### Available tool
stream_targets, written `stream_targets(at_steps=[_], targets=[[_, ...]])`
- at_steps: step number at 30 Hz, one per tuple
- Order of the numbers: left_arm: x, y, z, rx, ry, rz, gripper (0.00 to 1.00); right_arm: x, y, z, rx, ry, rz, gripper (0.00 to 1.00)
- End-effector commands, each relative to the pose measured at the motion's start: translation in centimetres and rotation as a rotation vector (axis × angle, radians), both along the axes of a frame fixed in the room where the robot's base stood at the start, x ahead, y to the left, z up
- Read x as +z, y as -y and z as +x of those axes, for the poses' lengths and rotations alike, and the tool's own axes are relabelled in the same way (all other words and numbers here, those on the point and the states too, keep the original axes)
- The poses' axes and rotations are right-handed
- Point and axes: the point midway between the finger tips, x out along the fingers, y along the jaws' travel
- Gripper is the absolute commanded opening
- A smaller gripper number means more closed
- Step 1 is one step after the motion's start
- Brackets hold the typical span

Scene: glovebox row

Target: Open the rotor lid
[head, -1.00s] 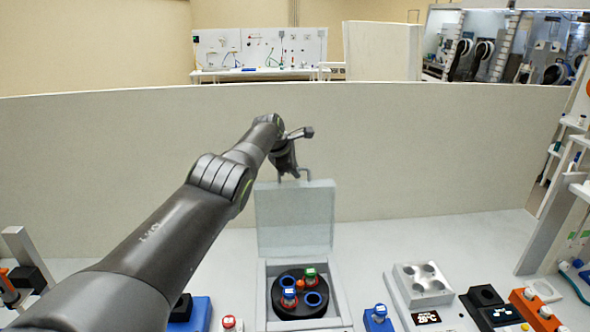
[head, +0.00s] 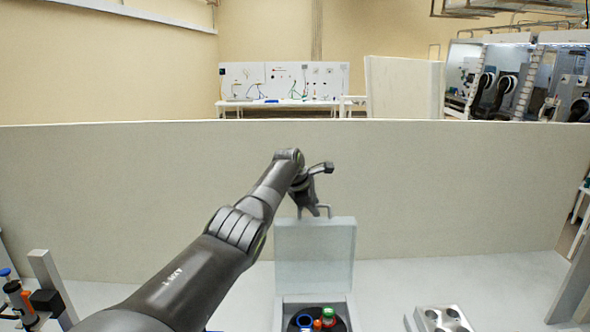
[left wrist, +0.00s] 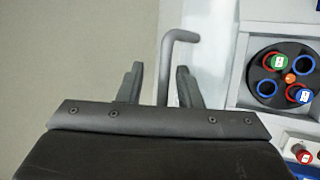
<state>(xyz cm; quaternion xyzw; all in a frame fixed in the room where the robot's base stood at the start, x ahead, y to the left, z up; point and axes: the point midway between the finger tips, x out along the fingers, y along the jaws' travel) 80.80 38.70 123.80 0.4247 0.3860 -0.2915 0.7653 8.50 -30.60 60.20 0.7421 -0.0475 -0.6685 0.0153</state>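The rotor lid (head: 315,255) is a pale translucent panel standing upright at the back of the centrifuge (head: 284,317). A grey bent handle (head: 329,210) is on its top edge. My left gripper (head: 310,209) is at the handle. In the left wrist view its two fingers (left wrist: 160,88) stand apart, with the handle (left wrist: 180,36) passing between them; I cannot tell if either finger touches it. The dark rotor (head: 300,315) lies uncovered below the lid. My right gripper is out of view.
A metal block with round wells (head: 442,319) sits right of the centrifuge. A rack with an orange part (head: 20,300) stands at the far left. A pale wall (head: 150,200) closes off the back.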

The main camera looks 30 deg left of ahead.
Motion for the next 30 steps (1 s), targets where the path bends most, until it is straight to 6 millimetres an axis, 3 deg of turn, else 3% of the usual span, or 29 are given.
stream_targets(at_steps=[6,14,30], targets=[[1.3,-0.1,-0.8,0.0,0.006,0.005,0.32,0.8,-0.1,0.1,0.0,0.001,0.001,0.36],[3.7,-0.4,-2.4,0.0,0.013,0.005,0.32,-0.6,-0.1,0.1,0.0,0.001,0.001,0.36],[12.5,-1.5,-7.9,0.001,0.019,0.006,0.32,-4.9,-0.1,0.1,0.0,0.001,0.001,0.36]])
